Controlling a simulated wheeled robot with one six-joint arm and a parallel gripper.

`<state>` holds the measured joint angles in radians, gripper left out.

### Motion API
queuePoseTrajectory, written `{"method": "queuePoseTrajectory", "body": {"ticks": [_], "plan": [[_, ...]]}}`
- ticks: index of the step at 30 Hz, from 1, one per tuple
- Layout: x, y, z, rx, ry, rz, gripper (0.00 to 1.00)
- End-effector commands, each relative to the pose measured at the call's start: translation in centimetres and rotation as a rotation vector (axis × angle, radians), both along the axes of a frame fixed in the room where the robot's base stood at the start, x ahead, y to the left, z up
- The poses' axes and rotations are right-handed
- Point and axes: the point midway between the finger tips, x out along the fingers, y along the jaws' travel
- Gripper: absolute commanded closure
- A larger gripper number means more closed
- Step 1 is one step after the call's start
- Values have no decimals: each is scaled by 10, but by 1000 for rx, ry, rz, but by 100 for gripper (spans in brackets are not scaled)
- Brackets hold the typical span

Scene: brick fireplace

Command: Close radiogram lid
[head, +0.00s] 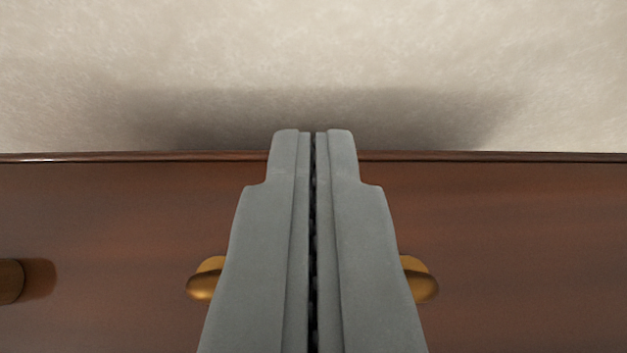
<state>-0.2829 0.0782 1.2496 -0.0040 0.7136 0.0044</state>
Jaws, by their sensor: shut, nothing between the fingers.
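A reddish-brown polished wooden panel (520,230), which looks like the radiogram's lid, spans the lower part of the head view. Its straight far edge runs across the picture. My grey gripper (313,133) is shut and empty, with its fingertips reaching just past that edge in the picture. I cannot tell whether the fingers touch the wood. A brass-coloured fitting, perhaps a handle, shows on both sides of my fingers, at its left end (204,280) and right end (420,280); its middle is hidden behind them. The lid's angle cannot be told from this view.
A pale mottled surface (450,50), wall or floor, lies beyond the wooden edge, with a soft dark shadow (220,115) along it. A rounded brown knob-like piece (10,281) sits on the wood at the left edge of the picture.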

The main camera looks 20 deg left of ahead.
Motion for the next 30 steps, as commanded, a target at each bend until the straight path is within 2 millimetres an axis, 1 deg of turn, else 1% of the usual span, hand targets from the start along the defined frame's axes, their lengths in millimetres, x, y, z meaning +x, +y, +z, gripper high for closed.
{"method": "queuePoseTrajectory", "body": {"ticks": [2, 10, 15, 19, 30], "plan": [[9, 2, -5, -1, 2, 0, 100], [-10, -3, -21, 0, 1, 0, 100], [-17, -5, -29, 0, 0, 0, 100], [-20, -6, -32, 0, 1, 0, 100], [-20, -6, -32, 0, -1, 0, 100]]}}
